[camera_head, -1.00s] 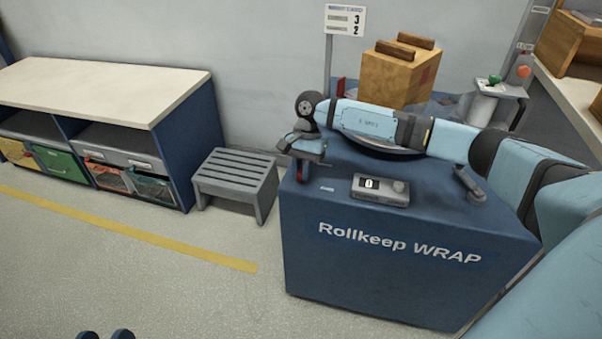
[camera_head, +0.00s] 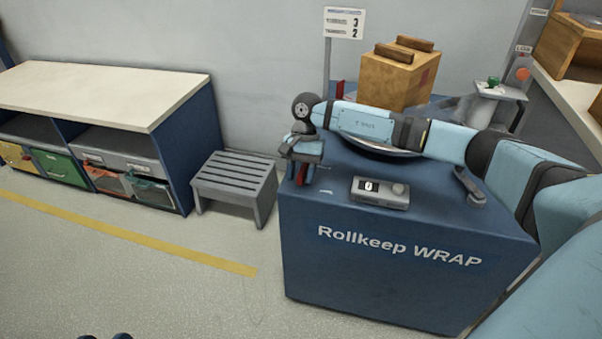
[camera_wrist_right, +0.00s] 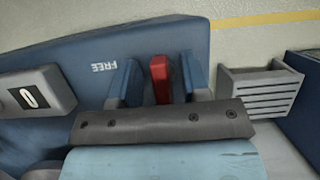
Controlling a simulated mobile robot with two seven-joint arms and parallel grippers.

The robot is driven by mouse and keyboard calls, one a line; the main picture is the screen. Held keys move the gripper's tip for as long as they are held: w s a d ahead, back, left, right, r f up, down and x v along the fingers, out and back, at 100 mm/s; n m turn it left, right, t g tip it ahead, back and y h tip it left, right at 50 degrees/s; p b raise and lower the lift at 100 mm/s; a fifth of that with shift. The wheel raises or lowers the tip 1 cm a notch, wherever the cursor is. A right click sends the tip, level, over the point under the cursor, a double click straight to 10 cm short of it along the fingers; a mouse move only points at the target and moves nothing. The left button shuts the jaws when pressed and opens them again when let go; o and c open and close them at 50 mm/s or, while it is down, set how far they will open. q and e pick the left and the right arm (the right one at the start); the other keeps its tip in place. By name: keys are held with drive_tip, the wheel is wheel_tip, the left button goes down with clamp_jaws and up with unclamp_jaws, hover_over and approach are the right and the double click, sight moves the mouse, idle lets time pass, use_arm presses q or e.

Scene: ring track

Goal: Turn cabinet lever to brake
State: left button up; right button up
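The cabinet lever is a red handle (camera_head: 301,177) at the left end of the blue cabinet (camera_head: 400,262) marked "Rollkeep WRAP". My right gripper (camera_head: 300,172) points down over it. In the right wrist view the red lever (camera_wrist_right: 160,78) stands between the two blue fingers, with a gap on both sides, so the gripper is open around it. The word "FREE" (camera_wrist_right: 104,66) is printed on the cabinet top beside the lever. No brake label is readable. Two dark blue tips of my left gripper (camera_head: 104,337) show apart at the bottom edge.
A grey box (camera_head: 380,192) with a display reading 0 sits on the cabinet top. A grey slatted stool (camera_head: 235,181) stands left of the cabinet. The floor in front is clear.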

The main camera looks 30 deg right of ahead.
use_arm(q)
drive_tip(key=r+p, duration=0.1)
drive_tip(key=r+t+p, duration=0.1)
drive_tip(key=r, duration=0.1)
drive_tip(key=r+t+p, duration=0.1)
drive_tip(key=r+p, duration=0.1)
drive_tip(key=shift+s+a+r, duration=0.1)
drive_tip(key=shift+a+r, duration=0.15)
use_arm(e)
drive_tip(key=v, duration=1.3)
drive_tip(key=shift+w+r, duration=0.2)
drive_tip(key=shift+r, duration=0.1)
drive_tip(key=shift+d, duration=0.1)
